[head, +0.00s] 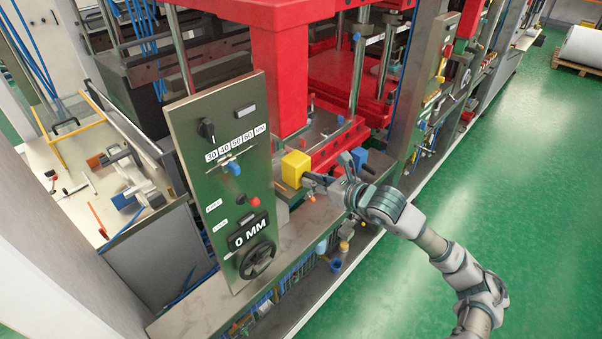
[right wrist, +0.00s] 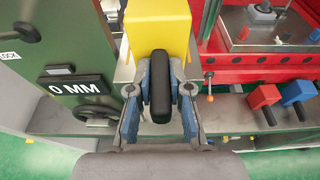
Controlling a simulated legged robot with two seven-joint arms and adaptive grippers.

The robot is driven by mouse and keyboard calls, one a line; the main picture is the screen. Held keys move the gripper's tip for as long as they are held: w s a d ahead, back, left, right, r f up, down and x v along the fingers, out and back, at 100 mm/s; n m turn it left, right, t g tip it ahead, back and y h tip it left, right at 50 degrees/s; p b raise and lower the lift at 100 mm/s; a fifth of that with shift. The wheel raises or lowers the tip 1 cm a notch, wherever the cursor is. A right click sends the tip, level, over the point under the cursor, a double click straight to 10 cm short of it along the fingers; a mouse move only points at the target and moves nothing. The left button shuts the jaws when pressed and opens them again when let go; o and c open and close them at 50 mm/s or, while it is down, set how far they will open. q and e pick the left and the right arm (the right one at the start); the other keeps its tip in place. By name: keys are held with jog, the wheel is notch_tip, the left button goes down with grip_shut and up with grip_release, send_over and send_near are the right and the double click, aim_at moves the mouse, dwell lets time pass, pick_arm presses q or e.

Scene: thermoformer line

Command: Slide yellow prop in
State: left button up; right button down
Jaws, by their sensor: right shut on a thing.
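The yellow prop (head: 295,169) is a block beside the right edge of the green control panel, in front of the red press. It also shows at the top of the right wrist view (right wrist: 158,27), with a dark handle (right wrist: 160,85) pointing toward my wrist. My right gripper (head: 322,183) is shut on that handle, with a blue-grey finger on each side. Whether the block rests on the ledge or hangs just above it I cannot tell. My left gripper is not in view.
The control panel (head: 222,165) with knobs, a handwheel and a "0 MM" display stands close left of the prop. Red (right wrist: 265,95) and blue (right wrist: 297,91) handled blocks sit right of it. A metal ledge (head: 205,302) runs along the front. Green floor (head: 520,180) is clear at right.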

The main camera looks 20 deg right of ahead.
aim_at(303, 174)
jog(key=shift+r, duration=0.1)
jog(key=shift+w+a, duration=0.1)
jog(key=shift+w, duration=0.2)
jog(key=shift+w+a+p, duration=0.3)
jog(key=shift+w+a, duration=0.1)
jog(key=shift+w, duration=0.35)
jog(key=shift+w+a+p, duration=0.25)
jog(key=shift+w+a, duration=0.15)
jog(key=shift+w, duration=0.35)
jog(key=shift+w, duration=0.1)
jog(key=c, duration=1)
grip_release()
